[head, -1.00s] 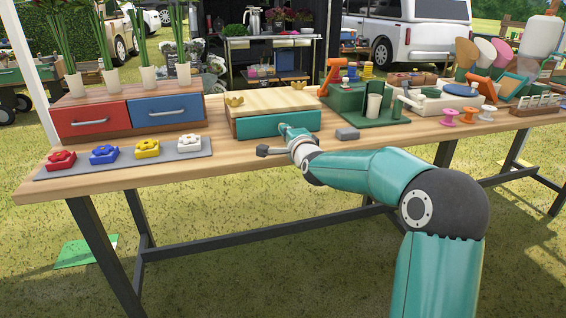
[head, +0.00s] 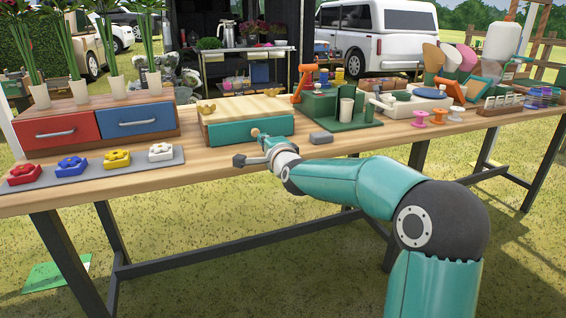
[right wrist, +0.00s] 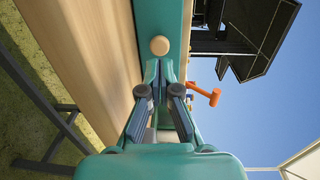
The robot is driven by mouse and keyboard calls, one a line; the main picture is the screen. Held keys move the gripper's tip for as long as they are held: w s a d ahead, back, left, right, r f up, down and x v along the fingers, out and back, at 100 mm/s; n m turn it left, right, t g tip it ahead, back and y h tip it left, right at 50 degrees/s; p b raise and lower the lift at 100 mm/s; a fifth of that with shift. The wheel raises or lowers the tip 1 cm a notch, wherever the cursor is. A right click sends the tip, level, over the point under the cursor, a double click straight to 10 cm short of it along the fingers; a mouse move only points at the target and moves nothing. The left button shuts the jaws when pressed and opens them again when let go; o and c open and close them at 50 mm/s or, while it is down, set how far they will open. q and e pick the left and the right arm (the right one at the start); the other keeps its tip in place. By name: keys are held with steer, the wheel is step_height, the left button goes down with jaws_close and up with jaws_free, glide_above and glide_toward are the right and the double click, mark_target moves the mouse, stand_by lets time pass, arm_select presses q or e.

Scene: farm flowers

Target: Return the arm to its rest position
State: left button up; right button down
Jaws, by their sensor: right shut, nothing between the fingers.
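My right arm reaches in from the lower right of the head view to the front of a teal drawer box (head: 221,133) with a light wooden top. My right gripper (head: 254,150) is shut and empty in front of the drawer, close to its round knob (head: 256,132). In the right wrist view, the knob (right wrist: 159,45) lies just beyond the fingertips (right wrist: 158,70), with nothing held between them. The drawer looks closed. My left gripper is not in view.
Red and blue drawers (head: 55,131) stand at left behind a grey strip (head: 110,167) of coloured flower-shaped pieces. A grey block (head: 321,138) lies right of the teal box. Green holders (head: 338,120) and spools (head: 420,118) stand further right. The space before the table is clear.

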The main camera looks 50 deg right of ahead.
steer(key=f+v, duration=0.1)
steer(key=v, duration=0.9)
steer(key=w+a+f+n+g+y, duration=0.1)
steer(key=w+a+f+y, duration=0.1)
steer(key=w+a+f, duration=0.45)
steer(key=w+a+f+n+g+y, duration=0.1)
steer(key=w+a+f+n+y, duration=0.15)
steer(key=f, duration=0.65)
steer(key=s+a+f+n+g+y, duration=0.1)
steer(key=a+f+g+y, duration=0.1)
steer(key=a+f, duration=0.5)
steer(key=a+f+n+g+y, duration=0.15)
steer(key=a+f, duration=0.25)
steer(key=f, duration=0.5)
steer(key=s+a+f+n+g+y, duration=0.35)
steer(key=s+a+f, duration=0.45)
steer(key=a+f, duration=0.4)
steer(key=s+a+f+n+g+y, duration=0.1)
steer(key=s+a+f+n+g, duration=0.25)
steer(key=s+n, duration=0.35)
steer(key=s+a+f+n+g, duration=0.2)
steer(key=s+a+f+n, duration=0.25)
steer(key=s, duration=0.45)
step_height(320, 180, up, 32)
steer(key=n+p, duration=0.1)
steer(key=p, duration=3.2)
steer(key=shift+d+p, duration=0.35)
steer(key=shift+r, duration=0.1)
